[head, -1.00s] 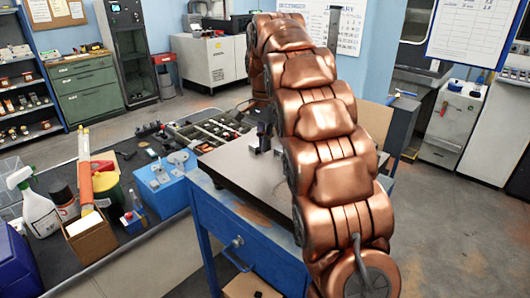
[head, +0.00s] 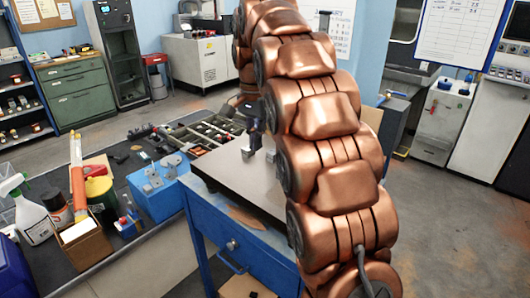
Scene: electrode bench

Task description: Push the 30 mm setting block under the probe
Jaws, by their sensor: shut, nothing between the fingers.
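A grey surface plate (head: 225,176) tops the blue bench. On it, a small silvery block (head: 247,154) stands near the far left part; it may be the 30 mm setting block, but it is too small to tell its size. My gripper (head: 253,132), dark and partly behind my copper arm, points down just above and behind that block. It looks shut and empty; whether it touches the block cannot be told. Another small grey piece (head: 270,156) shows at the arm's edge. The probe is not clearly visible and may be hidden behind my arm.
My arm covers the right side of the plate. The plate's front left is clear.

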